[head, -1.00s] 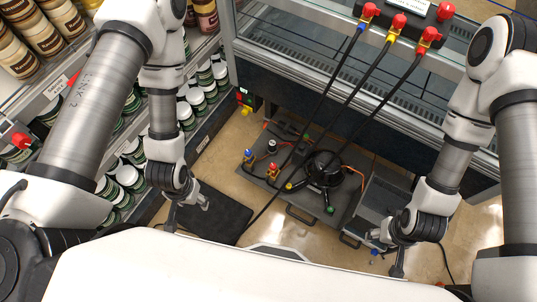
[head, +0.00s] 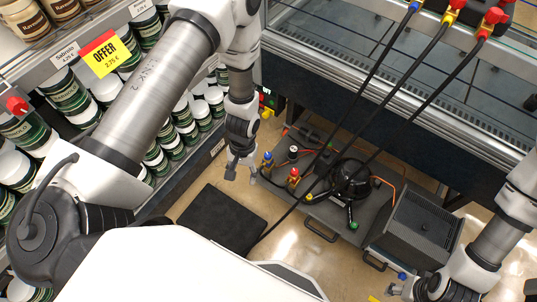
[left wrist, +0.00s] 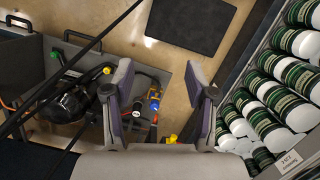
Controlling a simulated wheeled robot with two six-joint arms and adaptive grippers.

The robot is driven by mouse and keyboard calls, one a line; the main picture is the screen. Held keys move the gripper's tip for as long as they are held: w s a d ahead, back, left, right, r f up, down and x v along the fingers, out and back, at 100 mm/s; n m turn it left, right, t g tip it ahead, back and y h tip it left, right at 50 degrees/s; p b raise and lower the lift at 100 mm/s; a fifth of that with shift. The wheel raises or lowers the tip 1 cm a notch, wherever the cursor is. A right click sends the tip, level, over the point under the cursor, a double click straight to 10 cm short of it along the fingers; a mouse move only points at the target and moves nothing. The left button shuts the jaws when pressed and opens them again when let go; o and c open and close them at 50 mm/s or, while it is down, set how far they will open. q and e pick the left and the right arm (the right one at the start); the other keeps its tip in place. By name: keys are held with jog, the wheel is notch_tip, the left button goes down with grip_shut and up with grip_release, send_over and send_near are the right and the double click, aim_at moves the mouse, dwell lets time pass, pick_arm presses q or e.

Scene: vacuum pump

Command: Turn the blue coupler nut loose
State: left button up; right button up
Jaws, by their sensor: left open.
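A blue coupler nut with yellow below it (head: 267,157) stands on the left part of the grey pump tray. In the left wrist view the blue nut (left wrist: 154,104) shows between the two finger pads, farther off than them. My left gripper (head: 242,175) is open and empty, just left of the nut in the head view; its spread fingers also show in the left wrist view (left wrist: 160,85). No contact with the nut shows. My right gripper (head: 398,288) is low at the right, partly cut off, and its finger state is unclear.
A red fitting (head: 293,176) stands close right of the nut. The black pump (head: 351,178) and a dark ribbed box (head: 420,222) are farther right. Black hoses cross above. Shelves of jars (head: 160,160) flank my left arm. A black mat (head: 222,218) lies on the floor.

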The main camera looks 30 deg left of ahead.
pick_arm(q)
jog(key=w+a+f+b, duration=0.2)
jog(key=w+f+b, duration=0.9)
jog(key=w+b, duration=0.25)
jog(key=t+b, duration=0.2)
jog(key=b, duration=1.2)
send_over(268, 154)
jog(key=shift+n, duration=0.4)
jog(key=f, duration=0.6)
jog(key=shift+s+f, duration=0.15)
jog(key=shift+s, duration=0.05)
jog(key=shift+w, duration=0.2)
notch_tip(268, 154, down, 7)
jog(key=b, duration=0.3)
jog(key=shift+f, duration=0.1)
grip_shut()
